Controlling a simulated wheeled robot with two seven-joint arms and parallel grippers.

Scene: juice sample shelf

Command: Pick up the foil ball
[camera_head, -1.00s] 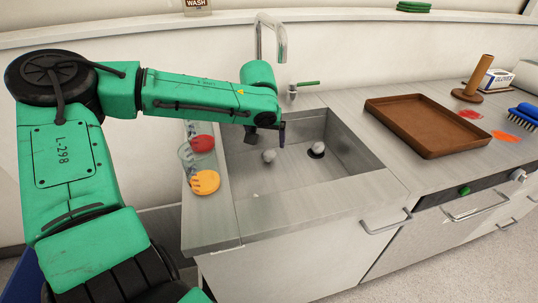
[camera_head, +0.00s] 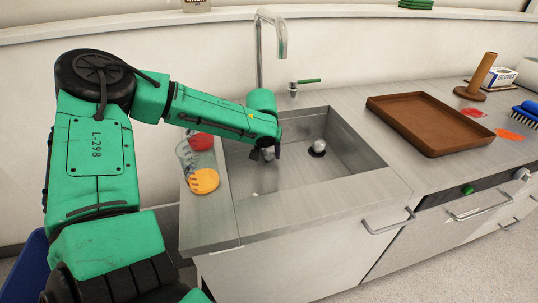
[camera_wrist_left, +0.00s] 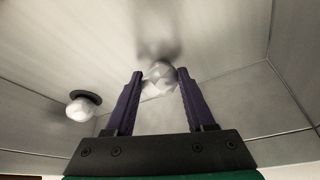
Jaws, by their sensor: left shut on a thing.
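A crumpled silver foil ball (camera_wrist_left: 158,78) sits between the tips of the two purple fingers of my left gripper (camera_wrist_left: 160,82) in the left wrist view. In the head view my left gripper (camera_head: 269,152) reaches down into the steel sink, shut on this ball, which is partly hidden by the fingers. A second pale foil ball (camera_head: 319,145) rests at the dark drain, and also shows in the wrist view (camera_wrist_left: 79,110). A small pale bit (camera_head: 256,193) shows near the sink's front left wall; I cannot tell what it is. My right gripper is out of view.
The sink (camera_head: 345,180) has raised walls around the gripper, with a tall tap (camera_head: 260,55) behind. A glass (camera_head: 184,158), a red piece (camera_head: 201,141) and an orange piece (camera_head: 204,181) are on the left ledge. A brown tray (camera_head: 428,124) lies on the right counter.

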